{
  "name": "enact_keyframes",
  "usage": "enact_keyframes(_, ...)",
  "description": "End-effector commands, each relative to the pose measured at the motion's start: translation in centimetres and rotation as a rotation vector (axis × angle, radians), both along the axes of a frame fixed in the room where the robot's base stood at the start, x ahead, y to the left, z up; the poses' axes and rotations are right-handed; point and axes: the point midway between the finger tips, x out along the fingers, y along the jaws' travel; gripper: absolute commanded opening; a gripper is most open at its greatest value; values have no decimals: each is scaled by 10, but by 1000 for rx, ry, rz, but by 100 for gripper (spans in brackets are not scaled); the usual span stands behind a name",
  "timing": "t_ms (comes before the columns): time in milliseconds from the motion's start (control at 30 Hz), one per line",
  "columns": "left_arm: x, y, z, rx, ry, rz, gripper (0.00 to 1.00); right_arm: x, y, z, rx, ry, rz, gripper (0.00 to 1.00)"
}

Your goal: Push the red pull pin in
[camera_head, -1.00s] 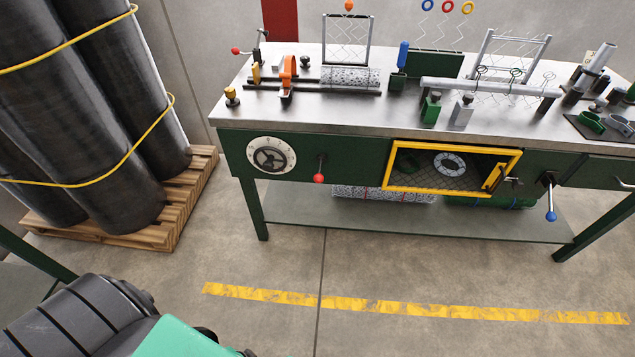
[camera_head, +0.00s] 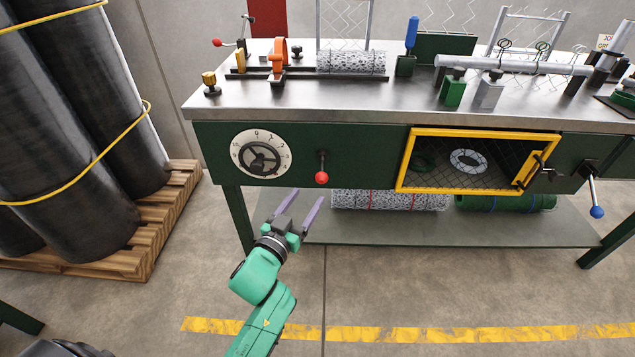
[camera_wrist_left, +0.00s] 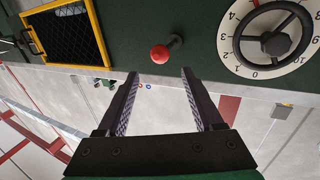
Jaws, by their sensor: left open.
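The red pull pin (camera_head: 321,177) is a red ball knob on a short dark stem, sticking out of the green front panel of the bench. It also shows in the left wrist view (camera_wrist_left: 160,54), just beyond the fingertips and roughly centred between them. My left gripper (camera_head: 303,199) is open and empty, its two purple-grey fingers pointing at the bench, a little below and left of the pin in the head view. The gripper also shows in the left wrist view (camera_wrist_left: 159,75), with nothing between its fingers. My right gripper is not in view.
A numbered dial with a dark handwheel (camera_head: 262,153) is left of the pin. A yellow-framed mesh door (camera_head: 403,163) is to its right. A lower shelf (camera_head: 400,233) carries mesh rolls. The floor in front is clear.

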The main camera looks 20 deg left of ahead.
Motion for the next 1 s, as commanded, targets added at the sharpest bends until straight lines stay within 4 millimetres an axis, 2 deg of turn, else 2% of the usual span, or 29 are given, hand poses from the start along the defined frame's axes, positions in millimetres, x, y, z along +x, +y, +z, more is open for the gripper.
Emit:
enact_keyframes(100, 33, -5, 0, 1, -3, 0, 68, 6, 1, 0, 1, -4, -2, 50)
enact_keyframes(300, 72, -10, -2, -1, 1, 0, 68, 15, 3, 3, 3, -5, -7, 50)
enact_keyframes(433, 81, -12, -1, -1, 2, 0, 68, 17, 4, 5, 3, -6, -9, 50)
enact_keyframes(633, 81, -12, -1, -1, 3, 0, 68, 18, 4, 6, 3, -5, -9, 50)
enact_keyframes(667, 81, -12, -1, -1, 3, 0, 61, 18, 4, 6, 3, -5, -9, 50)
enact_keyframes(800, 81, -12, -1, -1, 3, 0, 7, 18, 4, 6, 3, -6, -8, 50)
enact_keyframes(833, 81, -12, -1, -1, 3, 0, 0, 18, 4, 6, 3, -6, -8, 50)
enact_keyframes(1000, 81, -12, -1, -1, 3, 0, 0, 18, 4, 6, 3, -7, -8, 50)
